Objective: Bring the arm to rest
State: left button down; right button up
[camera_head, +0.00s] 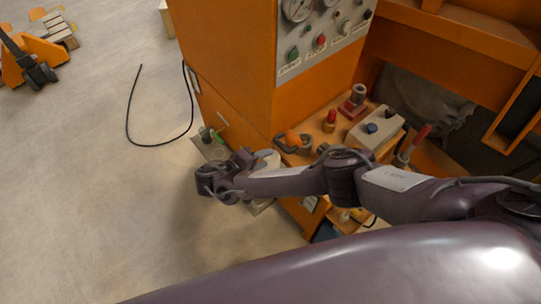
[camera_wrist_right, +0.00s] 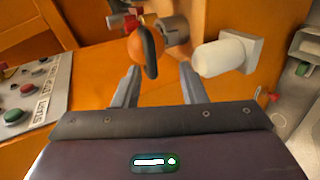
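My right arm reaches in from the right in the head view, in front of the orange machine (camera_head: 235,95). Its end with the right gripper (camera_head: 218,180) hangs over the floor side of the machine's ledge; its fingers do not show clearly there. In the right wrist view the two fingers of the gripper (camera_wrist_right: 160,70) stand apart with a clear gap. An orange piece with a dark loop (camera_wrist_right: 146,50) shows beyond the gap; I see no grip on it. My left gripper is not in view.
The ledge holds a grey box with a blue button (camera_head: 371,128), a red knob (camera_head: 330,120) and a red-handled lever (camera_head: 415,140). A white cylinder (camera_wrist_right: 220,57) sticks out close to the right finger. A black cable (camera_head: 130,125) lies on open floor at left.

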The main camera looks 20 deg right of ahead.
jog(key=shift+a+r, duration=0.1)
jog(key=shift+r, duration=0.05)
dwell(0.4)
jog(key=s+f+g+y, duration=0.1)
jog(key=s+f+y, duration=0.2)
jog(key=s+f, duration=0.35)
jog(key=s+d+f+n+g+y, duration=0.1)
jog(key=s+f+g+y, duration=0.15)
jog(key=f, duration=0.65)
jog(key=s+f+g+y, duration=0.1)
jog(key=s+f+y, duration=0.1)
jog(key=s+f, duration=0.4)
jog(key=s+d+f+m+y, duration=0.1)
jog(key=s+d+f, duration=0.2)
jog(key=s, duration=0.5)
jog(key=s+d+f+m+y, duration=0.1)
jog(key=s+d+f, duration=0.3)
jog(key=s, duration=0.4)
jog(key=s+d+f+m+y, duration=0.1)
jog(key=s+d+f+y, duration=0.1)
jog(key=s+f, duration=0.3)
jog(key=s+d, duration=0.1)
jog(key=s, duration=0.2)
jog(key=shift+s+d+f+t, duration=0.15)
jog(key=shift+f+t, duration=0.05)
jog(key=shift+t, duration=0.15)
